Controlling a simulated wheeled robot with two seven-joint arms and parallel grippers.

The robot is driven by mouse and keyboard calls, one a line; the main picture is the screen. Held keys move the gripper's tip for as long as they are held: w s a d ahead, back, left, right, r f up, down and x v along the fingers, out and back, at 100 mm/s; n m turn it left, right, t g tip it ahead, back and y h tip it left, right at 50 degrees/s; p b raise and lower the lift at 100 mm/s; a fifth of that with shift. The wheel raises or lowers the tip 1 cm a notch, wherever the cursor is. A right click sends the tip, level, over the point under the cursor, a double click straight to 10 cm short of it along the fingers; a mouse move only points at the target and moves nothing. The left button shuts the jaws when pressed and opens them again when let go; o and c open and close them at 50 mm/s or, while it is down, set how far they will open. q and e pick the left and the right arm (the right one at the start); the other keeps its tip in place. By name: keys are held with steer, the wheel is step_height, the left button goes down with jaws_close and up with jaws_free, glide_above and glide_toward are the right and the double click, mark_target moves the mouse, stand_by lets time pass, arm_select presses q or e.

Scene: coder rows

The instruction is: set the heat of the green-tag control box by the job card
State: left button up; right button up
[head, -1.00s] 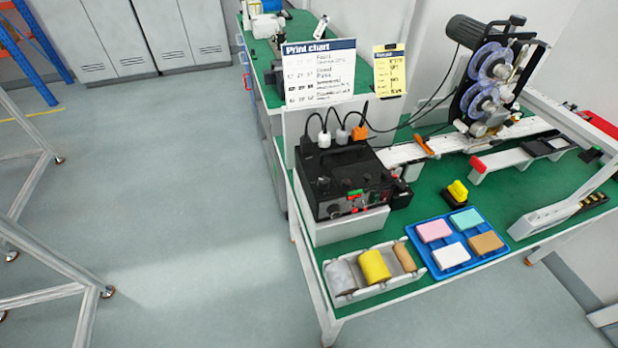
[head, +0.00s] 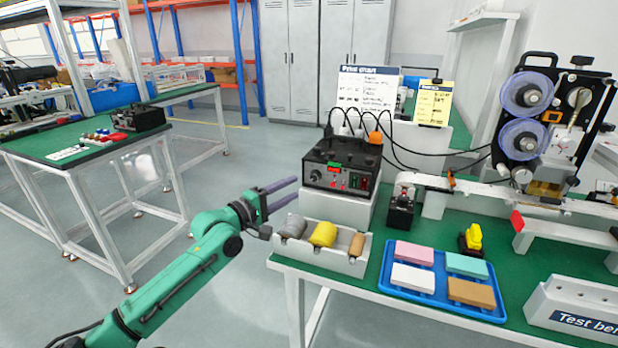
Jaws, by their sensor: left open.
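The black control box (head: 342,167) stands on a white block at the left end of the green bench. Its front has a knob, a small red display and a green tag (head: 334,164). The yellow job card (head: 433,104) stands behind it to the right; its writing is too small to read. A white print chart (head: 367,93) stands beside the card. My left gripper (head: 296,190) is open and empty, left of and a little below the box front, apart from it. My right gripper is not in view.
A white holder (head: 354,271) with grey, yellow and tan rolls sits at the front edge. A blue tray (head: 384,284) with coloured blocks lies to its right. A reel machine (head: 545,120) stands at right. Another green table (head: 40,145) with a black box is at left.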

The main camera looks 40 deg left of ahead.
mark_target(313, 178)
arm_select(q)
steer(key=w, duration=0.7)
steer(key=shift+w+d, duration=0.2)
steer(key=shift+w, duration=0.05)
steer(key=shift+c, duration=0.2)
steer(key=shift+p, duration=0.3)
jaws_close()
